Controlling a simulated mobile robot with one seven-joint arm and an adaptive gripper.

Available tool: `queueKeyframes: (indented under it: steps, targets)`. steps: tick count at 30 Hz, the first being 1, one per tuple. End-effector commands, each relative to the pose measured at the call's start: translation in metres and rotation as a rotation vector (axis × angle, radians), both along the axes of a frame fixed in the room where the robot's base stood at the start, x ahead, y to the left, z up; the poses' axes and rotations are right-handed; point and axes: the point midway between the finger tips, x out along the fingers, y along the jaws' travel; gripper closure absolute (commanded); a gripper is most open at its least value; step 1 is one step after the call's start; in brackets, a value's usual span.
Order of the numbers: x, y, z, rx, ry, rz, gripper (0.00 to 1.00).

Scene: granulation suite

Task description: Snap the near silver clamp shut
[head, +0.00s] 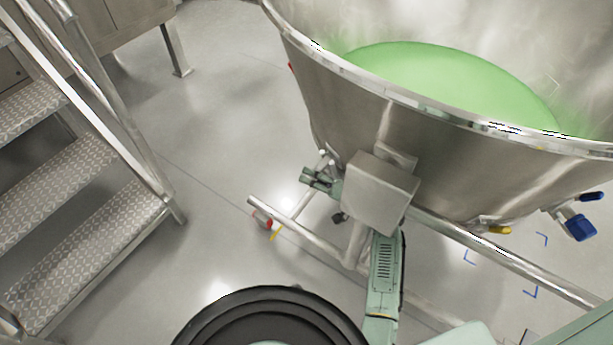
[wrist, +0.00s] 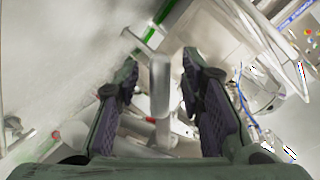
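My gripper (head: 316,178) is at the side of the large steel vessel (head: 350,115), low and left of a grey metal box (head: 380,190) that hides part of my arm. A small silver piece (head: 323,160) shows just above the fingers, probably the near silver clamp. In the wrist view, my gripper (wrist: 161,70) has its two dark padded fingers apart. A rounded silver bar (wrist: 160,88), likely the clamp's handle, stands between them with a gap on each side. The clamp's latch is not clear in either view.
The vessel holds green material (head: 450,80). Its tubular frame (head: 310,238) with a caster (head: 262,219) runs below my gripper. Metal steps (head: 75,215) stand at the left. Blue-handled (head: 578,226) and yellow-handled (head: 495,229) fittings are at the right. Floor between steps and vessel is clear.

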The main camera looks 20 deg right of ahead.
Motion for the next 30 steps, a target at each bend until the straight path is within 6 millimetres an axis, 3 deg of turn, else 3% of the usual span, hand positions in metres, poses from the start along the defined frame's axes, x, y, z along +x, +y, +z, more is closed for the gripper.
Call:
queueKeyframes:
  steps: [11,26,30]
  targets:
    - [0.0000,-0.0014,-0.0003,0.000,0.000,0.000,0.66]
    - [-0.0001,-0.0013,-0.0003,0.000,-0.001,-0.001,0.99]
    - [0.0000,-0.0012,-0.0003,0.000,-0.001,-0.001,1.00]
